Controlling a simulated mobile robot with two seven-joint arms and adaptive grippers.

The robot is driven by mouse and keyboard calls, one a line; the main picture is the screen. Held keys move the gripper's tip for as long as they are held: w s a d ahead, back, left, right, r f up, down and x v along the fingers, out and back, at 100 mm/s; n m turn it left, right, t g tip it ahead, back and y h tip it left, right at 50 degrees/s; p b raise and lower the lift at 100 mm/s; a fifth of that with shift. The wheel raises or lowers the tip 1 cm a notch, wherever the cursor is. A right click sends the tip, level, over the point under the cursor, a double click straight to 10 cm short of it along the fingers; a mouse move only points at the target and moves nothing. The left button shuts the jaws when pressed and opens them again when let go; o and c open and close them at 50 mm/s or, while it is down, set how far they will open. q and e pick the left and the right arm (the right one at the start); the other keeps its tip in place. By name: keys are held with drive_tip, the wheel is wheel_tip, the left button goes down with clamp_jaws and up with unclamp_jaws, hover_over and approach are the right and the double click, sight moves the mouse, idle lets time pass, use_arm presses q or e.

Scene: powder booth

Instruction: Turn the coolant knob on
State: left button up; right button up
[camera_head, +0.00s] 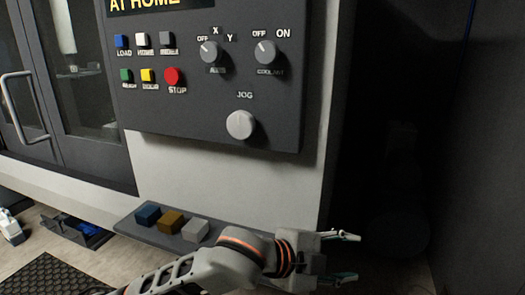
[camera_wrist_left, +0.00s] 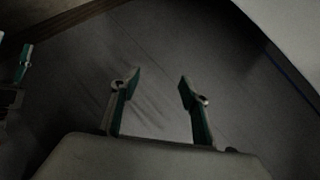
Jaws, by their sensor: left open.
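The coolant knob (camera_head: 265,53) is a round grey dial at the upper right of the dark control panel (camera_head: 200,118) in the head view. OFF is printed to its upper left and ON to its upper right; its light pointer mark leans up and left, toward OFF. My left gripper (camera_head: 350,257) is open and empty, below and right of the panel, well apart from the knob. Its two green-padded fingers (camera_wrist_left: 159,76) stand apart in the left wrist view, with nothing between them. A green-padded finger, apparently of my right gripper (camera_wrist_left: 22,65), shows at that view's left edge.
The axis knob (camera_head: 210,52) is left of the coolant knob, and the jog dial (camera_head: 240,125) is below. A red stop button (camera_head: 174,78) sits among several coloured buttons. A ledge (camera_head: 135,229) with three blocks juts out below. Right of the machine is dark.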

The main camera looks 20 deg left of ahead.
use_arm(q)
wheel_tip(320, 180, up, 12)
drive_tip(key=a+m+t+y, duration=0.1)
drive_tip(key=a+m+y, duration=0.15)
drive_tip(key=m, duration=0.35)
drive_tip(key=m+t+y, duration=0.7)
drive_tip(key=m+t, duration=0.1)
approach(265, 54)
drive_tip(key=shift+w+d+f+p, duration=0.1)
drive_tip(key=shift+w+p, duration=0.85)
drive_tip(key=shift+w, duration=3.4)
drive_tip(key=c, duration=1.1)
